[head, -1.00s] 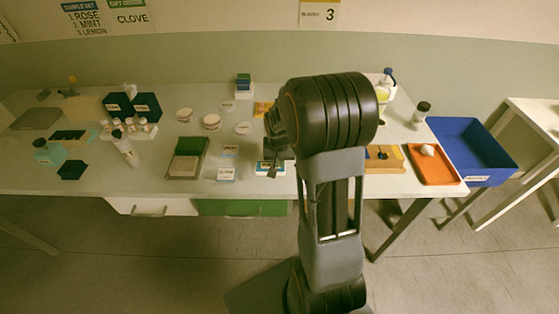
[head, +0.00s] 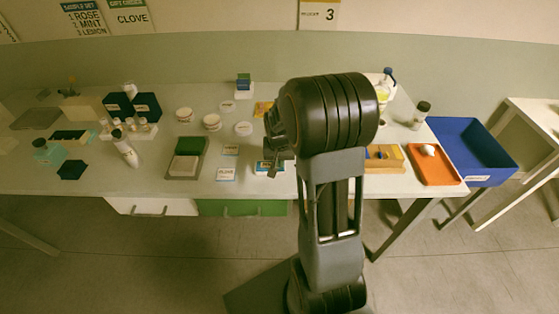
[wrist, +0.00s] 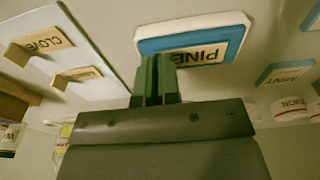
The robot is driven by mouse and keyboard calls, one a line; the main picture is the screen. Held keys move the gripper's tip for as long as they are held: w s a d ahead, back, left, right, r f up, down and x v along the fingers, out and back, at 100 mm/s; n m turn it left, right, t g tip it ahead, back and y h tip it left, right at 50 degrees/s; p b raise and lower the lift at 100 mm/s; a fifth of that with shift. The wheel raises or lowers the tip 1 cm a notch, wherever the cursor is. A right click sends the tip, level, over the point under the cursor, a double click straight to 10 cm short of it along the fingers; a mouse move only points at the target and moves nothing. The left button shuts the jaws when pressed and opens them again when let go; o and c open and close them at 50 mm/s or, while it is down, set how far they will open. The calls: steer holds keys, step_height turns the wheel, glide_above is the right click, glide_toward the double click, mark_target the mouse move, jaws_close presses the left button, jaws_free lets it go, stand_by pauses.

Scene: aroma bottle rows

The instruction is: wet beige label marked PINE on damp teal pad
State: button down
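The beige label marked PINE (wrist: 203,55) lies over a blue-teal pad (wrist: 165,44) with a white rim in the wrist view, and its lettering appears inverted. My gripper's green fingers (wrist: 154,62) are close together at the label's left end. That end is hidden by the fingertips, and they look shut on it. In the head view the white-rimmed pad (head: 266,169) sits near the table's front, just below my gripper (head: 279,153), which my arm partly covers. Whether the label touches the pad is hard to tell.
A blue MINT card (wrist: 285,75) and white jars lie at right.

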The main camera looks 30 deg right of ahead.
steer(key=shift+r+p, duration=2.55)
steer(key=shift+r, duration=0.95)
